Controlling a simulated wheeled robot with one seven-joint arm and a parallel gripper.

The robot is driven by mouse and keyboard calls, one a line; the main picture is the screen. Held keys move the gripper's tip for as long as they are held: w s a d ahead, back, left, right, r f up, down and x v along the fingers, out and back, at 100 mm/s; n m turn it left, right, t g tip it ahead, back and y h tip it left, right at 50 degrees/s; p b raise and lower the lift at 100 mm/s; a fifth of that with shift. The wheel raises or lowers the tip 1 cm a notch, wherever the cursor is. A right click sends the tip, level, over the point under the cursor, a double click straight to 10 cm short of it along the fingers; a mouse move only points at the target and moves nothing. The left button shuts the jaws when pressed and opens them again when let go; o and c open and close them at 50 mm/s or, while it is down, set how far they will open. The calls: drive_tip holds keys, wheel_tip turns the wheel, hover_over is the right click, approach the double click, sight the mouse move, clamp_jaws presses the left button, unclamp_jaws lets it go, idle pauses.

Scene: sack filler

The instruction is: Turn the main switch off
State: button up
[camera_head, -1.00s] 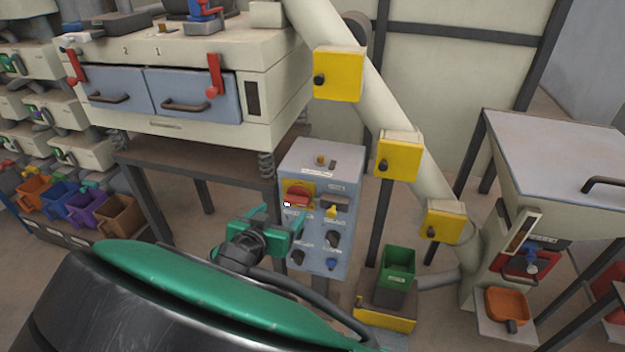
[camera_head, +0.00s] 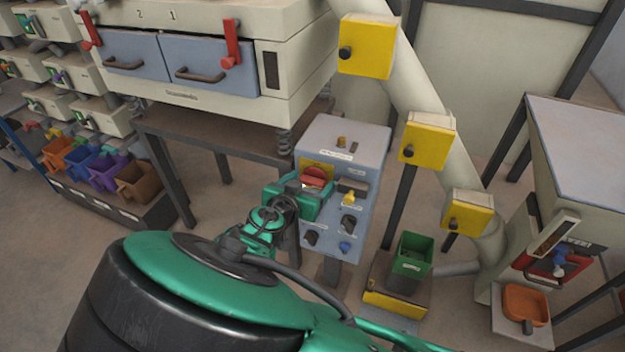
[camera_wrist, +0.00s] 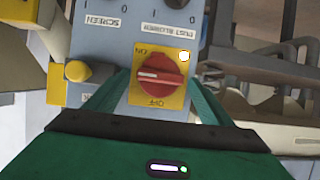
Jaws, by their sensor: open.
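The main switch is a red rotary knob (camera_wrist: 160,78) on a yellow plate (camera_wrist: 143,104) marked ON and OFF in the wrist view. A pale mark on the knob lies along the picture's horizontal, toward the left. In the head view the red knob (camera_head: 316,175) sits at the upper left of the grey control box (camera_head: 352,145), partly hidden by my gripper (camera_head: 308,188). My gripper's green fingers also show in the wrist view (camera_wrist: 160,92), open, one on each side of the knob. I cannot tell whether they touch it.
A yellow knob (camera_wrist: 77,71) and labels for SCREEN and DUST BLOWER are close by on the panel. A shaker machine (camera_head: 210,65) stands left; a green bin (camera_head: 412,255) stands right.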

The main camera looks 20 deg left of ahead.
drive_tip(key=shift+c, duration=0.6)
drive_tip(key=c, duration=0.9)
drive_tip(key=shift+a, duration=0.1)
drive_tip(key=n+h, duration=0.2)
drive_tip(key=n, duration=0.1)
drive_tip(key=shift+a+f, duration=0.1)
drive_tip(key=shift+a, duration=0.2)
drive_tip(key=n, duration=0.1)
drive_tip(key=n+h, duration=0.2)
drive_tip(key=shift+a+f, duration=0.2)
drive_tip(key=shift+a, duration=0.05)
drive_tip(key=n+h, duration=0.1)
drive_tip(key=n+t+h, duration=0.1)
drive_tip(key=n, duration=0.1)
drive_tip(key=shift+a+f+n, duration=0.2)
drive_tip(key=shift+f+n, duration=0.1)
drive_tip(key=n, duration=0.1)
drive_tip(key=n+t, duration=0.1)
drive_tip(key=n, duration=0.1)
drive_tip(key=shift+f+n+t+h, duration=0.25)
drive_tip(key=shift+n+t+h, duration=0.05)
drive_tip(key=shift+h, duration=0.1)
drive_tip(key=shift+n, duration=0.3)
